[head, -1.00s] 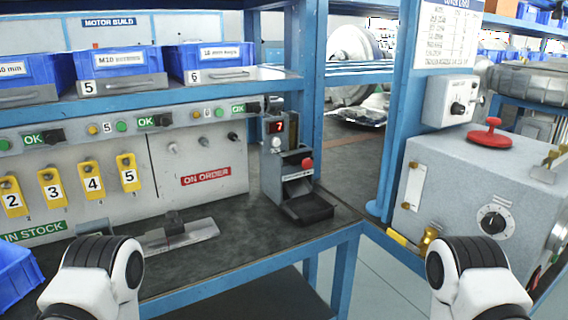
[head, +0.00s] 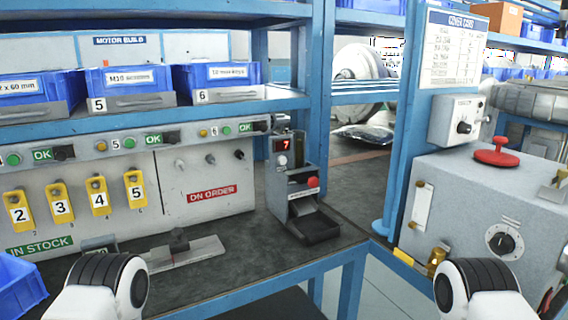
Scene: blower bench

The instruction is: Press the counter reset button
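The counter unit (head: 292,185) is a grey box at the right end of the dark bench top, with a red digit display (head: 285,144) reading 7. Below the display is a small white round button (head: 282,160). A red knob (head: 313,181) sits lower on its right side, above a black tray. I cannot tell from markings which of these is the reset. My two arms show only as white and black links at the bottom left and bottom right, well short of the counter. Neither gripper is in view.
A flat metal plate with a dark block (head: 180,240) lies on the bench (head: 250,250) left of the counter. Yellow numbered tags (head: 97,197) hang on the back panel. Blue bins (head: 130,85) stand on the shelf above. A grey machine with a red mushroom button (head: 496,152) stands at right.

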